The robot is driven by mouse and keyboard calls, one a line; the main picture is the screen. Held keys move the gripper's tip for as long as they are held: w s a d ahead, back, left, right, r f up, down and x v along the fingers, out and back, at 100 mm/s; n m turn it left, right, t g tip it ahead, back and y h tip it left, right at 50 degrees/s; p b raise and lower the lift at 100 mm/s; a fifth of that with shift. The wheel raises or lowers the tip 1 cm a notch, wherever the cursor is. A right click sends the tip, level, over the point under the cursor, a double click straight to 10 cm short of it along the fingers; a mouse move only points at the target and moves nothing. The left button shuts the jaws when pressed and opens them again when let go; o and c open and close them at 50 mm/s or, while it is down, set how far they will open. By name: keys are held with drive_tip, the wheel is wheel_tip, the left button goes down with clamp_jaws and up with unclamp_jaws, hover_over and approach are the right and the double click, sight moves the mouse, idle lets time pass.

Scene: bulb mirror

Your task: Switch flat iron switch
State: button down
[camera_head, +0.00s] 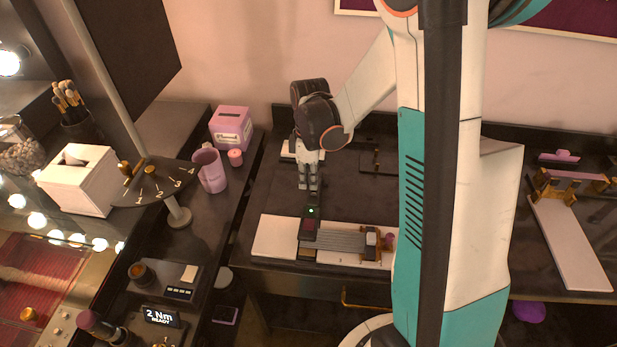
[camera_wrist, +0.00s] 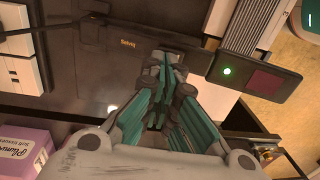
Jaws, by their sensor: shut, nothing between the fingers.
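My gripper (camera_head: 313,188) points down just behind the box in the head view. In the wrist view my gripper (camera_wrist: 166,62) has its fingers together and empty, to the left of the box. I cannot tell whether the fingertips touch it. A grey ridged device (camera_head: 343,241) lies on the white board right of the switch box.
A white board (camera_head: 275,238) lies under the ridged device. A pink box (camera_head: 232,127), a pink mug (camera_head: 209,170) and a round dial on a stand (camera_head: 155,183) are at left. A long white piece with gold and pink parts (camera_head: 570,240) is at right. A small display (camera_head: 161,317) reads 2 Nm READY.

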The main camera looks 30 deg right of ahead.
drive_tip(key=shift+w+d+f+b, duration=0.15)
drive_tip(key=shift+w+f+b, duration=0.05)
drive_tip(key=shift+f+b, duration=0.6)
drive_tip(key=shift+r, duration=0.25)
drive_tip(key=shift+s, duration=0.1)
drive_tip(key=shift+s+a+r, duration=0.2)
drive_tip(key=shift+s+a, duration=0.25)
drive_tip(key=shift+s, duration=0.1)
drive_tip(key=shift+r, duration=0.1)
wheel_tip(320, 180, up, 12)
drive_tip(key=w, duration=0.1)
drive_tip(key=shift+d, duration=0.3)
